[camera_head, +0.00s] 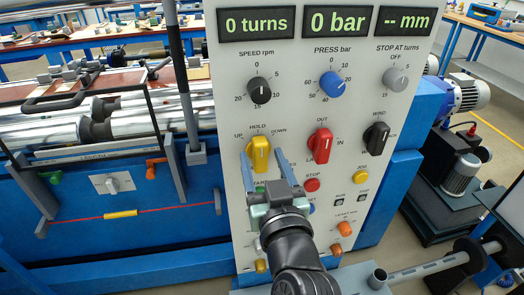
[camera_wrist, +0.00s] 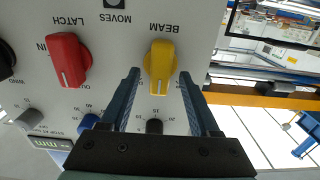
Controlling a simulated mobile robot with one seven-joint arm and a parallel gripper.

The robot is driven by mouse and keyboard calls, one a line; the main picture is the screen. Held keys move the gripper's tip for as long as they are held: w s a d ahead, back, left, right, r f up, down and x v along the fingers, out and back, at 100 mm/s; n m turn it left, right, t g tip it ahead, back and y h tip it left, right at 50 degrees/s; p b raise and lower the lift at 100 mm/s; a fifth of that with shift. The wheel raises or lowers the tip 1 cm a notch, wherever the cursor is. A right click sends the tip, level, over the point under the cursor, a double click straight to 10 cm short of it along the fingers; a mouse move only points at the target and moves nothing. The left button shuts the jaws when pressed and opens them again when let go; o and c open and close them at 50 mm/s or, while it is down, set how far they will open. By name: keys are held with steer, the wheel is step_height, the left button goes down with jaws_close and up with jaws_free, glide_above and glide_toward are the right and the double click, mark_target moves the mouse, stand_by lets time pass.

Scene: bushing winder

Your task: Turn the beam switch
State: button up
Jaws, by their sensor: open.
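The beam switch is a yellow knob (camera_head: 260,151) on the light panel, with UP, HOLD and DOWN around it in the head view. In the wrist view, which is upside down, the yellow knob (camera_wrist: 160,60) sits beside the word BEAM. Its white mark points roughly toward HOLD. My gripper (camera_head: 262,157) is open, with one blue finger on each side of the knob. In the wrist view my gripper (camera_wrist: 159,76) shows gaps between both fingers and the knob. How deep the fingertips reach is hard to tell.
A red latch knob (camera_head: 320,146) is right of the yellow one, with a black wind knob (camera_head: 376,138) beyond. A black speed knob (camera_head: 260,90) and blue press knob (camera_head: 331,85) are above. A red stop button (camera_head: 312,185) is close to my gripper's right.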

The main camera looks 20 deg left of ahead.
steer(key=shift+w+a, duration=0.3)
steer(key=shift+w, duration=0.15)
jaws_close()
